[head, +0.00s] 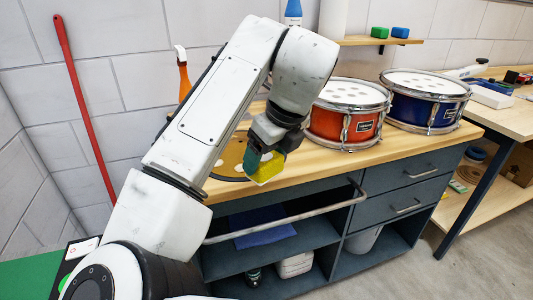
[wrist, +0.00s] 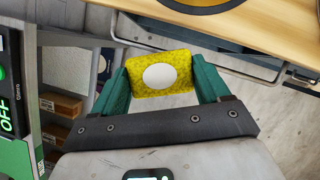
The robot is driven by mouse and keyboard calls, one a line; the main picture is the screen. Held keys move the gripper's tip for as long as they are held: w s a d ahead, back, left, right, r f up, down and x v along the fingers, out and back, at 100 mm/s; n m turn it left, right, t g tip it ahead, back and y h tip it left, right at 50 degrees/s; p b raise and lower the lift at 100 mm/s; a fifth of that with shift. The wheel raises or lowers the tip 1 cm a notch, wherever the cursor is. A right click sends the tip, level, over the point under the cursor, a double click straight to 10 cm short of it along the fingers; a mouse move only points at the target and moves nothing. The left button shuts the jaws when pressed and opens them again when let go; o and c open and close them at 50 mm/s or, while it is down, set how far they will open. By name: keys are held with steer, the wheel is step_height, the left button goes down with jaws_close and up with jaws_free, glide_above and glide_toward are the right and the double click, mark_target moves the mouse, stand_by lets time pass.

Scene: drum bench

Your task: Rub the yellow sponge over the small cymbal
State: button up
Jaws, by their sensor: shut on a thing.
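The yellow sponge (head: 268,169) is held between the teal fingers of my gripper (head: 260,160), which is shut on it. In the wrist view the sponge (wrist: 143,88) fills the gap between both fingers and has a white oval patch on its face. The small cymbal (head: 229,160), golden with a dark rim, lies on the wooden bench top, partly hidden behind my arm and gripper. Only its edge (wrist: 190,4) shows at the top of the wrist view. The sponge is apart from the cymbal, near the bench's front edge.
A red drum (head: 347,112) and a blue drum (head: 427,100) stand on the bench to the right. An orange spray bottle (head: 183,78) stands behind my arm. A metal rail (head: 285,220) runs along the bench front.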

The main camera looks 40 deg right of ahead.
steer(key=shift+s+a, duration=0.1)
steer(key=shift+s, duration=0.25)
steer(key=shift+w+f+n, duration=0.2)
steer(key=shift+f+n, duration=0.3)
steer(key=shift+s+a+f+n+y, duration=0.25)
steer(key=shift+f+n+y, duration=0.2)
steer(key=shift+n, duration=0.25)
steer(key=shift+a+f+n+g+y, duration=0.35)
steer(key=shift+f+n, duration=0.3)
steer(key=shift+n, duration=0.25)
steer(key=s+a+f+n+g, duration=0.1)
steer(key=a+f+n+g, duration=0.3)
steer(key=f+n, duration=0.6)
steer(key=a+f+n+g, duration=0.4)
steer(key=f+n, duration=0.7)
steer(key=n, duration=0.6)
steer(key=shift+s+a+h, duration=0.15)
steer(key=shift+s+h, duration=0.2)
steer(key=shift+h, duration=0.05)
